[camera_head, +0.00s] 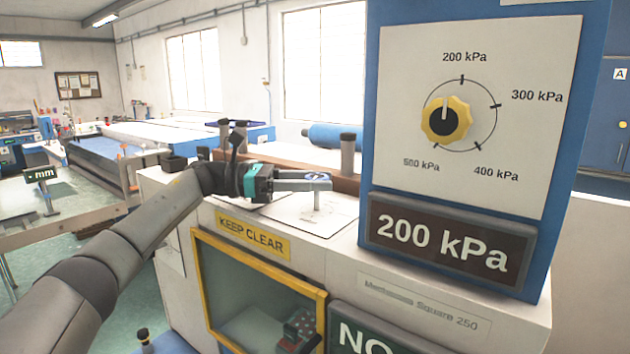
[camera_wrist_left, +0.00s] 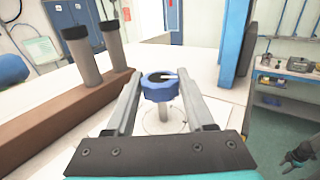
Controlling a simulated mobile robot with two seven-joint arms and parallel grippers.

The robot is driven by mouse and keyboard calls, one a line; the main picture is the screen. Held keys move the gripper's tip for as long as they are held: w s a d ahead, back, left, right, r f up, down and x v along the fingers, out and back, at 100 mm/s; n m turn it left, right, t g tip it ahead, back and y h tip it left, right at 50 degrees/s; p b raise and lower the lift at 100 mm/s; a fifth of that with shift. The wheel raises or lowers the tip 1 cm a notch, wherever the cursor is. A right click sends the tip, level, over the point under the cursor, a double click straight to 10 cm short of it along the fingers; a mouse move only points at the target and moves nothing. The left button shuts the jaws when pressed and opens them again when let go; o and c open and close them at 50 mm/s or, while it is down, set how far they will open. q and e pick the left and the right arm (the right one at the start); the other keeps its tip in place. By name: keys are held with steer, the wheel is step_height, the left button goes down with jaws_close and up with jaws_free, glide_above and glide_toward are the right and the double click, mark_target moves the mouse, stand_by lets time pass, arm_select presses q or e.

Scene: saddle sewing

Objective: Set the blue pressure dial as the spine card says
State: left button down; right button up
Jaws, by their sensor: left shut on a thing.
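The blue dial (camera_wrist_left: 158,88) stands on a short grey post on the white machine top, with a white pointer mark on its top face turned toward the right in the left wrist view. My left gripper (camera_wrist_left: 160,92) has its two fingers on either side of the dial and is shut on it. In the head view my left gripper (camera_head: 318,182) is at the post, with the dial mostly hidden by the fingers. A yellow dial (camera_head: 446,120) on the upright panel has its white mark up, near 200 kPa. A display (camera_head: 440,243) reads 200 kPa.
The blue-framed panel (camera_head: 475,60) rises right of my left gripper. Dark-capped posts (camera_head: 348,155) stand on a brown beam behind it. A yellow-framed window (camera_head: 262,290) and a KEEP CLEAR label (camera_head: 252,237) are below.

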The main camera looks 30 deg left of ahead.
arm_select(q)
steer(key=shift+r, duration=0.2)
steer(key=shift+c, duration=1.3)
jaws_free()
steer(key=shift+d+f, duration=0.1)
steer(key=shift+a, duration=0.25)
steer(key=b+v, duration=0.3)
steer(key=v, duration=1)
steer(key=shift+v, duration=0.9)
